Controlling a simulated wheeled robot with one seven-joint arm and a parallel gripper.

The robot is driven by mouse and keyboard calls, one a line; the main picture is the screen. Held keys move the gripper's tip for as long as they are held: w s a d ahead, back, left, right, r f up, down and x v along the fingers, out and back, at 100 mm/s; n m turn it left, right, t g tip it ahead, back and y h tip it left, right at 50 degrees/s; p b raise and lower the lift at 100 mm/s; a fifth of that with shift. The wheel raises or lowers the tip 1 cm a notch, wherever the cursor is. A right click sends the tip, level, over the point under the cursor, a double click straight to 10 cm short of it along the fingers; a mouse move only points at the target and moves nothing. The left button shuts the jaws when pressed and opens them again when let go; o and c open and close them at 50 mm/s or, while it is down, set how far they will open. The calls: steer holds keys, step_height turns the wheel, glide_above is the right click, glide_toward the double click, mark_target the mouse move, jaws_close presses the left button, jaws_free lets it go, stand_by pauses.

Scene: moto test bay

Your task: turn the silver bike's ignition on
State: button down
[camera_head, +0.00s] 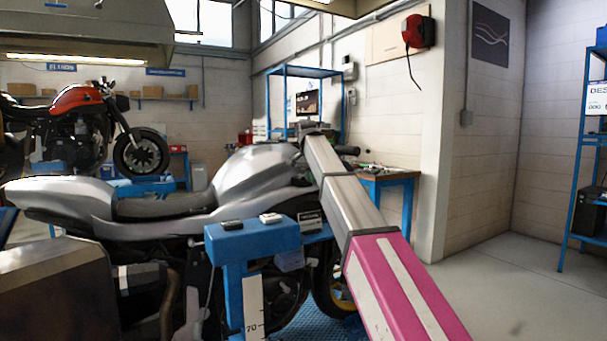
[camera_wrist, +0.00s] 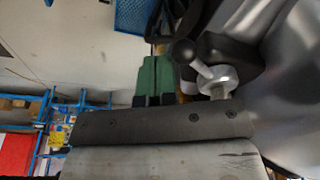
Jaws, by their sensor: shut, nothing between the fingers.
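The silver bike (camera_head: 255,178) stands across the middle of the head view, its front end partly behind my pink and grey arm. In the wrist view its smooth silver bodywork (camera_wrist: 290,95) fills the right side. A round silver fitting (camera_wrist: 217,82) with a short lever ending in a black ball (camera_wrist: 183,51) sits beside a black part of the bike. I cannot tell whether this is the ignition. My gripper (camera_wrist: 158,62) has green fingers, shut and empty, just left of that fitting. Any contact is unclear. The head view hides the fingers behind the arm.
A blue stand (camera_head: 252,240) with small devices on top is in front of the bike. A blue-legged workbench (camera_head: 390,178) stands behind it, right of the arm. A red and black bike (camera_head: 75,115) is at the back left. Open floor (camera_head: 500,290) lies to the right.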

steer(key=shift+a, duration=0.1)
steer(key=shift+s+a, duration=0.35)
steer(key=shift+a, duration=0.35)
stand_by(0.4)
steer(key=shift+s+a, duration=0.2)
steer(key=shift+a, duration=0.35)
steer(key=shift+s+a, duration=0.1)
steer(key=shift+a, duration=1.05)
stand_by(0.4)
